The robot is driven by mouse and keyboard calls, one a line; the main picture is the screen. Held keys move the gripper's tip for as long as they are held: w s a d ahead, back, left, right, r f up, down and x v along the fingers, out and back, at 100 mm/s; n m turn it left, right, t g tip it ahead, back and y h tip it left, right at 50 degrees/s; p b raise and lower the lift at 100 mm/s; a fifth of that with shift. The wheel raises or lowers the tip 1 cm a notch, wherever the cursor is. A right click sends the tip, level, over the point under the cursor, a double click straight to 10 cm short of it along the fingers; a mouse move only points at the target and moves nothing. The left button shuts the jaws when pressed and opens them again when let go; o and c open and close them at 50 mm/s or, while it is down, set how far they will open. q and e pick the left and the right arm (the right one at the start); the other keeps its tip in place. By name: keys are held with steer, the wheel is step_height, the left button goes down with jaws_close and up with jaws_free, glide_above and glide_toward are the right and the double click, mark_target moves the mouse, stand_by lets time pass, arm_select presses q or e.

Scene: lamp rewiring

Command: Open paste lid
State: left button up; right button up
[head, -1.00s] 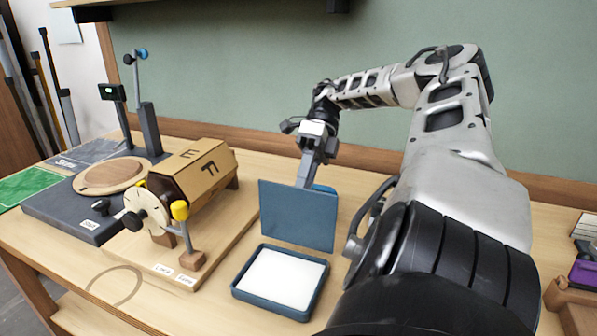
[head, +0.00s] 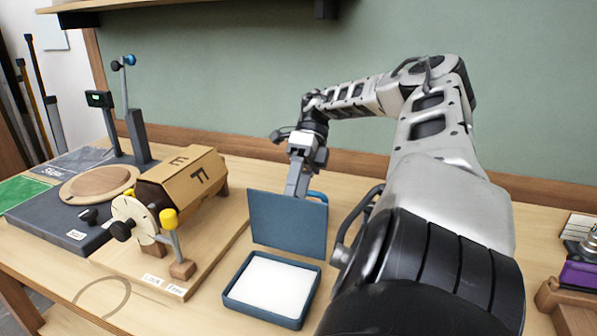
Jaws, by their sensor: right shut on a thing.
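The paste box (head: 229,297) is a shallow blue tray filled with white paste (head: 272,283), near the front of the table. Its blue lid (head: 288,225) stands upright along the box's back edge. A lighter blue handle (head: 318,196) shows just behind the lid's top right. My right gripper (head: 298,190) comes down from behind the lid at its top edge and is shut; the lid hides its fingertips and what they grip. My left gripper is not in view.
A wooden board left of the box carries a drum with letters (head: 195,178), a dial and a yellow-topped post (head: 169,218). A dark platform with a round wooden disc (head: 100,183) is farther left. A purple item (head: 580,274) lies at the far right.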

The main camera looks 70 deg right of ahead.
arm_select(q)
steer(key=p, duration=0.2)
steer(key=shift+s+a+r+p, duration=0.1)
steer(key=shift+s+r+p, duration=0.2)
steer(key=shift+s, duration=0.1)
arm_select(e)
steer(key=v, duration=0.7)
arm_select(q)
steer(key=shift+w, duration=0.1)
